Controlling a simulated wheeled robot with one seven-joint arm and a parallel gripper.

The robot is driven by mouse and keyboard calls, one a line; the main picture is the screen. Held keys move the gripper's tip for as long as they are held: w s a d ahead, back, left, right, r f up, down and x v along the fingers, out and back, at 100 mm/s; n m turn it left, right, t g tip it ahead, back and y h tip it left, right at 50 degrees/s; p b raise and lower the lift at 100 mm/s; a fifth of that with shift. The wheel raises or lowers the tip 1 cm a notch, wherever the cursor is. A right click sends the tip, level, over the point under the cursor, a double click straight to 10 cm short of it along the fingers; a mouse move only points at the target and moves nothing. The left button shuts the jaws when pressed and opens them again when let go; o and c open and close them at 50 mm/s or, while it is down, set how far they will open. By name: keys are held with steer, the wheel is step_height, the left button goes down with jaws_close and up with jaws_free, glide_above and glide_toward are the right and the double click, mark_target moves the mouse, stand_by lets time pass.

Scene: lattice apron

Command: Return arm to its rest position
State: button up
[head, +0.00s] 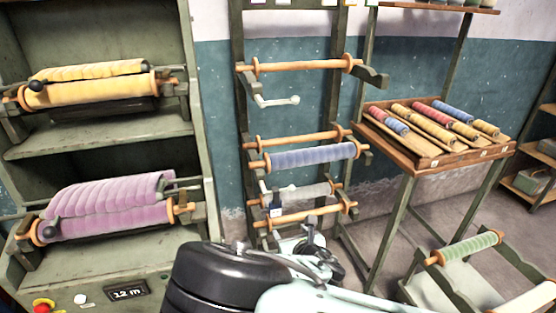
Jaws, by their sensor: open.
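My arm reaches up from the bottom of the head view, with a large dark joint and pale green links. My gripper (313,238) shows small beyond the arm, in front of the lower part of the spool rack (243,110). It is open, and I see nothing held in it. Its fingers are partly hidden by my own arm. The rack's blue roll (312,156), a pale grey roll (300,195) and a bare wooden roller (312,213) lie above and behind the gripper. I cannot tell whether it touches the rack.
A green cabinet (200,150) at left holds a yellow roll (90,90) and a pink roll (105,208). A wooden tray table (425,168) with several small spools stands at right. A low stand with a green roll (467,248) is at lower right.

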steer(key=s+d+r+m+g, duration=0.2)
steer(key=s+r+m+g, duration=0.2)
steer(key=s+r+m, duration=0.4)
steer(key=s+d+r+m+g+h, duration=0.1)
steer(key=s+d+r+m+g, duration=0.2)
steer(key=s+r+m, duration=0.5)
steer(key=s+d+r+m+g+h, duration=0.1)
steer(key=s+d+r+m+g, duration=0.2)
steer(key=s+m, duration=1.1)
step_height(320, 180, up, 6)
steer(key=s+g, duration=0.1)
steer(key=g, duration=0.2)
steer(key=shift+s+f+m, duration=0.15)
steer(key=shift+s+m, duration=0.25)
